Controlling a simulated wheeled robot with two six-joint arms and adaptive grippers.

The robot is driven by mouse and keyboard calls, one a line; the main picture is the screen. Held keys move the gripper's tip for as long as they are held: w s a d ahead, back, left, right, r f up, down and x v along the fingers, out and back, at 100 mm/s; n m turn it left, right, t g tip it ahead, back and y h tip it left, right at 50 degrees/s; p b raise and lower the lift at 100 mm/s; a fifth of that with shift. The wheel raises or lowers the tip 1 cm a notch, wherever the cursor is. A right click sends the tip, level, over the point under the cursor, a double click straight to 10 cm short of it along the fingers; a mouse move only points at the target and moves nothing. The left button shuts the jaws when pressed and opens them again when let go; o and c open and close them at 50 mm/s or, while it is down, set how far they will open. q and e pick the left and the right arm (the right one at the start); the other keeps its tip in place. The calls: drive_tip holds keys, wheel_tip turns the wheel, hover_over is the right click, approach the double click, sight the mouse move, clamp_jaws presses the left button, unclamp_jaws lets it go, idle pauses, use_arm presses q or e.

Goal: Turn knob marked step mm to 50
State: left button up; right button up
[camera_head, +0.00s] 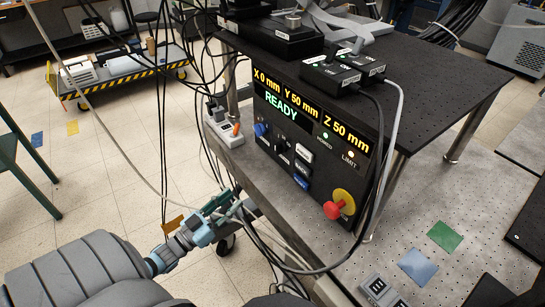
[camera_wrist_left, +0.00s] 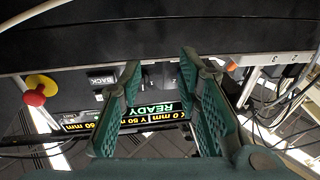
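The control box (camera_head: 318,150) stands under the black table, its display reading X 0 mm, Y 50 mm, Z 50 mm and READY. Below the display are a blue knob (camera_head: 261,129) and a black knob (camera_head: 281,146). Their labels are too small to read, so I cannot tell which is step mm. My left gripper (camera_head: 229,203) is in front of and below the panel in the head view. In the left wrist view its green fingers (camera_wrist_left: 161,65) are apart, with the upside-down panel beyond. I see nothing held between them. My right gripper is not in view.
A red stop button (camera_head: 332,211) on a yellow base sticks out at the panel's lower right. Several cables hang around the box and left arm. A white power strip (camera_head: 225,130) sits left of the box. Blue (camera_head: 418,266) and green (camera_head: 444,236) squares lie on the perforated surface.

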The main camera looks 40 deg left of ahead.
sight(275, 150)
use_arm(q)
wheel_tip(275, 150, up, 7)
drive_tip(key=d+m+t+h, duration=0.2)
drive_tip(key=h, duration=0.2)
drive_tip(key=x, duration=1.4)
drive_tip(key=shift+w+a+p, duration=0.25)
drive_tip(key=shift+p, duration=0.05)
drive_tip(key=shift+a, duration=0.1)
clamp_jaws()
